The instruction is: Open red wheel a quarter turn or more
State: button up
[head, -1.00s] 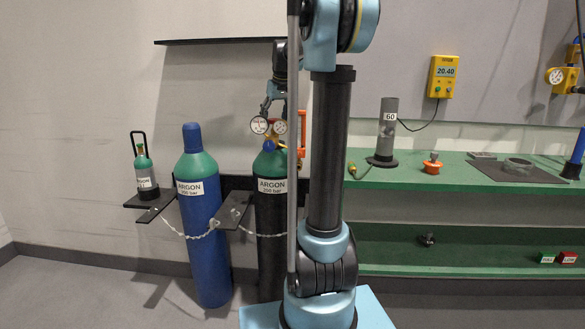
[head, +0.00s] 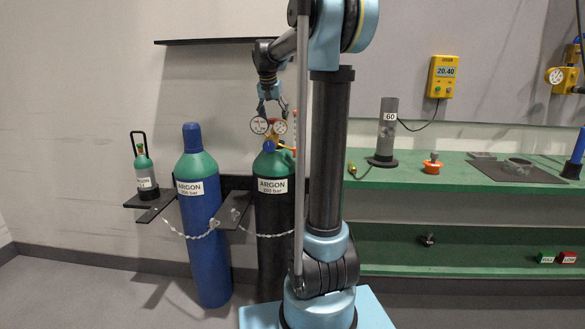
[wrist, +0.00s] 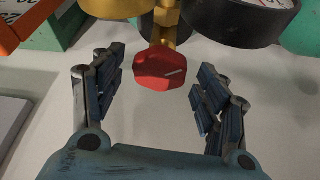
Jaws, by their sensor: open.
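The red wheel (wrist: 160,70) is a small faceted knob with a pale mark on its face, on a brass stem (wrist: 160,22) in the wrist view. My gripper (wrist: 158,76) is open, with one dark padded finger to each side of the wheel. Gaps show between the wheel and both fingers. In the head view my gripper (head: 272,103) points down above the regulator on the black argon cylinder (head: 272,222). The wheel is too small there to make out surely.
Two round gauges (head: 259,125) sit close by the gripper. An orange part (head: 286,147) is just right of the regulator, partly behind my arm. A chained blue argon cylinder (head: 205,240) stands to the left. A green bench (head: 460,172) is on the right.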

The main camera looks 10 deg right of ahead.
jog(key=m, duration=0.3)
jog(key=m+g+h, duration=0.1)
jog(key=m, duration=0.2)
jog(key=shift+w+a+g+h, duration=0.15)
jog(key=shift+g+h, duration=0.15)
jog(key=v, duration=1.7)
jog(key=s+d+f+n+y, duration=0.1)
jog(key=s+d+f+n, duration=0.2)
jog(key=s+f, duration=1)
jog(key=s+d+f+n+y, duration=0.1)
jog(key=s+d+f+n, duration=0.2)
jog(key=s+f, duration=0.9)
jog(key=shift+s+d+f+n, duration=0.35)
jog(key=shift+s+n, duration=0.55)
jog(key=shift+s, duration=0.7)
jog(key=shift+f, duration=0.15)
jog(key=s+f+n, duration=0.1)
jog(key=s+f, duration=0.5)
jog(key=f, duration=0.2)
jog(key=s+f+n+y, duration=0.1)
jog(key=s+f+n, duration=0.1)
jog(key=s+f, duration=0.4)
notch_tip(320, 180, down, 4)
jog(key=shift+s+a+r+n+y, duration=0.15)
jog(key=shift+a+r+n+y, duration=0.05)
jog(key=shift+n+y, duration=0.1)
